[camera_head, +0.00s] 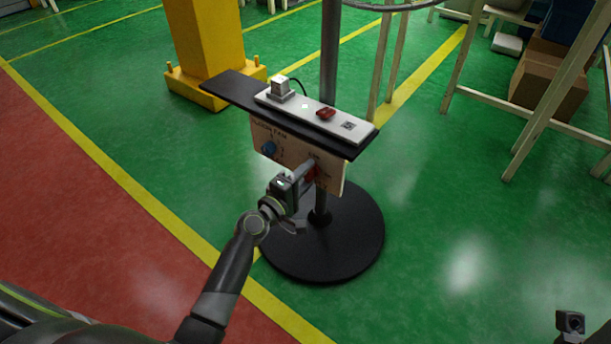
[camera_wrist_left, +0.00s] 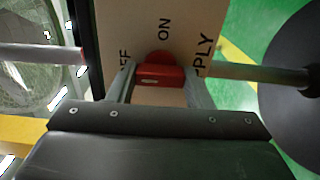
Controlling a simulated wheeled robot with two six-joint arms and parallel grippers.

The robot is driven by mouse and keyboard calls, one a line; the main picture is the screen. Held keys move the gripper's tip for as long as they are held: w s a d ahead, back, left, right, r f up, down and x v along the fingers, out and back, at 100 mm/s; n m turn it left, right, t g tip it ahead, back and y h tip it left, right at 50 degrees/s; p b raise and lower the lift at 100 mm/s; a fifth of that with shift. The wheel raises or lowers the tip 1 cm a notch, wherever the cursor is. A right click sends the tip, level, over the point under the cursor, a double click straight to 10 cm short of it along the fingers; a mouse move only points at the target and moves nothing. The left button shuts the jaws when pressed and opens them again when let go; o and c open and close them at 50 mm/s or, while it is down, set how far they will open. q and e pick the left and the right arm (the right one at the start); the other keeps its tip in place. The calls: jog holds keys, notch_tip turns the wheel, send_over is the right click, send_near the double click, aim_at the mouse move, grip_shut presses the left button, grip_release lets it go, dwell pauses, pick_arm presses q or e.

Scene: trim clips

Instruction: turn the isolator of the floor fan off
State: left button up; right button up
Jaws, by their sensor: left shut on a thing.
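The floor fan's stand has a black round base (camera_head: 350,245), a grey pole (camera_head: 329,60) and a light panel (camera_head: 330,176) below a dark shelf. The isolator is a red handle on that panel, in the head view (camera_head: 310,174) largely behind my gripper. In the left wrist view the red handle (camera_wrist_left: 160,76) sits between my fingers, with "ON" printed above it and a partly hidden "OFF" at its left. My left gripper (camera_head: 310,168) is shut on the handle; its fingers (camera_wrist_left: 160,88) lie on both sides. I cannot tell exactly which mark the handle points to.
A blue knob (camera_head: 268,149) is left on the same panel. A white power strip (camera_head: 345,125) with a red switch (camera_head: 326,114) and a plug (camera_head: 281,88) lies on the shelf. A yellow column (camera_head: 205,40) stands behind. My right wrist (camera_head: 570,322) shows bottom right, fingers unseen.

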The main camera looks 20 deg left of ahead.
pick_arm(q)
jog(key=o, duration=1)
jog(key=v, duration=1.7)
jog(key=shift+s+a+b, duration=0.1)
jog(key=shift+s+b, duration=0.1)
jog(key=shift+b, duration=0.15)
